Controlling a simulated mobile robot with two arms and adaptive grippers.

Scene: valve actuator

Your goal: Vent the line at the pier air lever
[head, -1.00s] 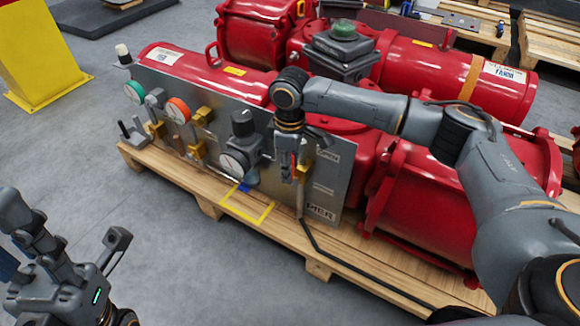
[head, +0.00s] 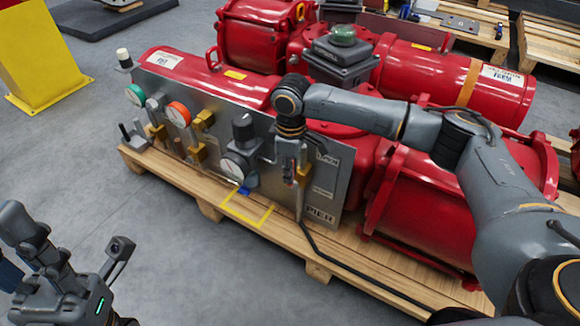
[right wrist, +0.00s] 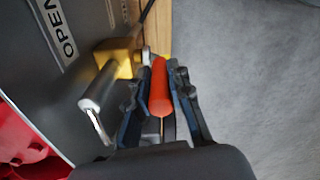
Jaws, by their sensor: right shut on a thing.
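The pier air lever has a red handle, seen in the right wrist view (right wrist: 160,92), beside a brass valve body (right wrist: 118,56) on the grey panel (head: 335,165). My right gripper (head: 289,177) is at the panel's right end, above the PIER label (head: 320,216). In the right wrist view its fingers (right wrist: 160,105) lie on both sides of the red handle and are shut on it. In the head view the gripper covers most of the lever. My left gripper (head: 50,270) is at the lower left, away from the panel; its fingertips are not clear.
An OPEN label (right wrist: 58,30) and a silver stub (right wrist: 98,92) are beside the valve. A red actuator (head: 425,205) stands behind on a wooden pallet (head: 300,250). A black hose (head: 340,262) runs along it.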

